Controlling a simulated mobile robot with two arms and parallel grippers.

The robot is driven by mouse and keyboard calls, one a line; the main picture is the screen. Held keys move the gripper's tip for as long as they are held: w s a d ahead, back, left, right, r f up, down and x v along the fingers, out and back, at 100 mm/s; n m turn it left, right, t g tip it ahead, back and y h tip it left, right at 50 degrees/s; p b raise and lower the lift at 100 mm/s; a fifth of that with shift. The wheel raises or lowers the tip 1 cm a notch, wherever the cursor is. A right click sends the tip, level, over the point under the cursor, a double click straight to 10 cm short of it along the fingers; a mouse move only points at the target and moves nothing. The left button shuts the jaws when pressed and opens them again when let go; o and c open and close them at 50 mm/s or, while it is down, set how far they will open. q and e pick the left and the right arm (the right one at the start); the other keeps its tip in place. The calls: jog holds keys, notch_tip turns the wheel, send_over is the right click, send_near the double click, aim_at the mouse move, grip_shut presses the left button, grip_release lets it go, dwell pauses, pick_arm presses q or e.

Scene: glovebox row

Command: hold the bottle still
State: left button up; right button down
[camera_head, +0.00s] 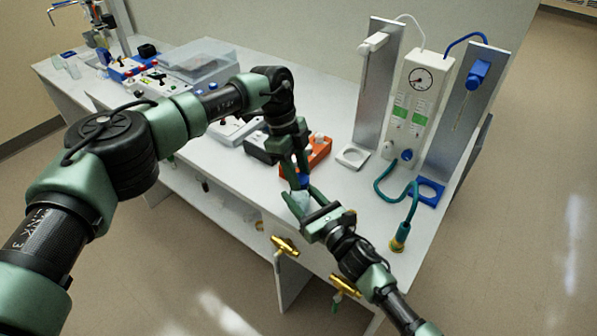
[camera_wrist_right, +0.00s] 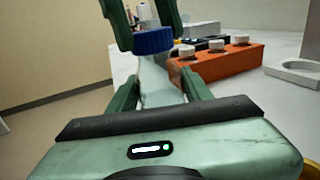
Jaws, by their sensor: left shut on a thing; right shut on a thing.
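A small clear bottle (camera_head: 299,201) with a blue cap (camera_head: 304,182) stands upright near the table's front edge. In the right wrist view the bottle's body (camera_wrist_right: 160,82) is between the fingers of my right gripper (camera_wrist_right: 160,90), which is shut on it. My right gripper (camera_head: 302,197) also shows in the head view, coming from the lower right. My left gripper (camera_head: 303,175) reaches down from above and is shut on the blue cap. Its two fingers flank the cap (camera_wrist_right: 153,41) in the right wrist view. The bottle is partly hidden by the fingers.
An orange rack (camera_head: 321,151) with white-capped vials stands just behind the bottle. To the right are a white holder (camera_head: 352,157), a blue holder (camera_head: 428,190), a gauge unit (camera_head: 420,85) and a teal hose (camera_head: 411,212). Brass valves (camera_head: 285,245) stick out below the front edge.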

pick_arm(q)
jog(key=m, duration=0.3)
jog(key=m+g+y, duration=0.1)
jog(key=m, duration=0.1)
jog(key=shift+w+d, duration=0.15)
jog(key=shift+w, duration=0.1)
jog(key=shift+s+m, duration=0.15)
jog(key=shift+m, duration=0.55)
jog(key=o, duration=1.3)
jog(key=shift+r, duration=0.1)
jog(key=shift+r, duration=2.2)
